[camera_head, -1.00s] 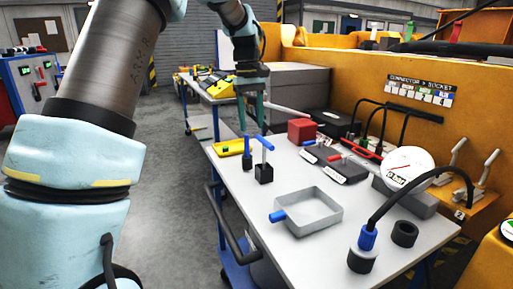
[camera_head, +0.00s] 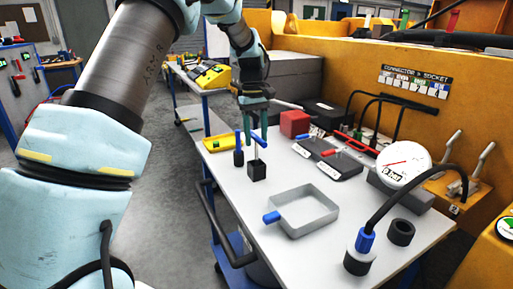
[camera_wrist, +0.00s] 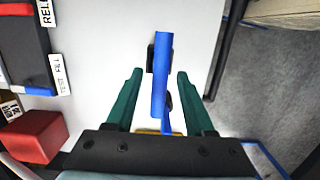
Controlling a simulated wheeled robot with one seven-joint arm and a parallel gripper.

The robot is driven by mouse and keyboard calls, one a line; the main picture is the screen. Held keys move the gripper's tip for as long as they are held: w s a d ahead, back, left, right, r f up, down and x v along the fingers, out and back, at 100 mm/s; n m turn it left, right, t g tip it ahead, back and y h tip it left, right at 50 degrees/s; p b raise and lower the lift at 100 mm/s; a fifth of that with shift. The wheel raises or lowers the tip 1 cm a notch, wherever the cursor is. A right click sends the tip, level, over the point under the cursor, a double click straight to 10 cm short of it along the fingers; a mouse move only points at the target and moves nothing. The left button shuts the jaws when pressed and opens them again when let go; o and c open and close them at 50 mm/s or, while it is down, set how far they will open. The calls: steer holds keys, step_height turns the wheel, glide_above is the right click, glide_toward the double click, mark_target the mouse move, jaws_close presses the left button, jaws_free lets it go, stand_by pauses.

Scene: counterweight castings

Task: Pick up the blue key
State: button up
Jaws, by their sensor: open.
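The blue key (camera_head: 258,139) has a T-shaped handle on a thin shaft and stands upright in a small black block (camera_head: 257,172) on the grey-white table. My gripper (camera_head: 254,132) is above it, pointing down, with its green fingers at the handle's height. In the wrist view the key's blue bar (camera_wrist: 161,70) lies between the two open fingers (camera_wrist: 160,85), with a gap on both sides. The black block (camera_wrist: 151,56) shows partly behind the bar. Nothing is held.
A second blue-handled tool with a black lower part (camera_head: 238,150) stands close left of the key. A grey tray (camera_head: 303,212) with a blue handle is in front. A red block (camera_head: 295,123), a yellow item (camera_head: 217,143) and a gauge (camera_head: 403,165) are also on the table.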

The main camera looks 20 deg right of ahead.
steer(key=shift+s+f, duration=0.15)
steer(key=shift+f, duration=0.85)
jaws_close()
stand_by(0.7)
